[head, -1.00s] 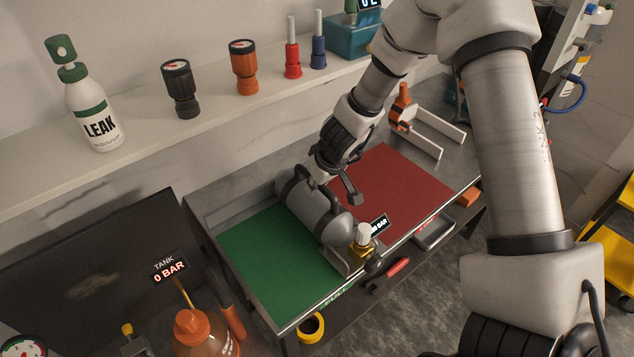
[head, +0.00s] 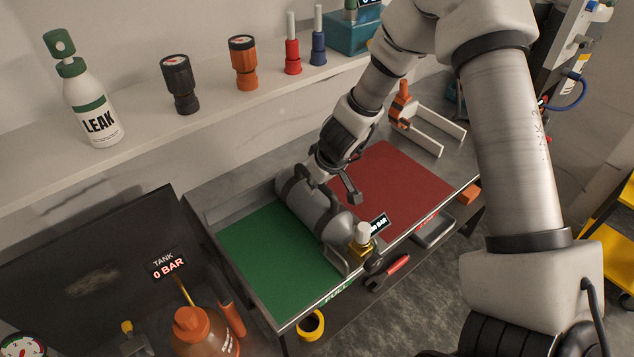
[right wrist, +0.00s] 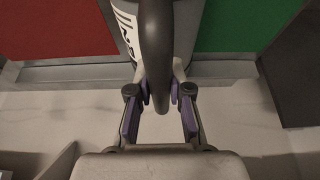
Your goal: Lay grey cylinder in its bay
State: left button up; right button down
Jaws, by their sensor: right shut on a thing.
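The grey cylinder (head: 322,217) lies on its side at the bench, along the line between the green mat (head: 262,262) and the red mat (head: 395,185). Its brass valve with a white knob (head: 362,236) points to the front edge, beside a small BAR display (head: 379,223). My right gripper (head: 322,183) is at the cylinder's back half. In the right wrist view, my right gripper (right wrist: 160,105) is shut on the cylinder's dark handle (right wrist: 155,40). Whether the cylinder touches the mats is hidden. My left gripper is out of view.
A shelf (head: 140,135) behind holds a LEAK bottle (head: 90,110), gauges and red and blue tools. An orange clamp-like piece with pale rails (head: 404,105) stands at the back right. An orange tank (head: 200,330) stands at front left. The green and red mats are otherwise clear.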

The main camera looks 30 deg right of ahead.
jog(key=c, duration=1)
grip_release()
jog(key=shift+s+r, duration=0.1)
jog(key=shift+s+a, duration=0.1)
jog(key=v, duration=1.2)
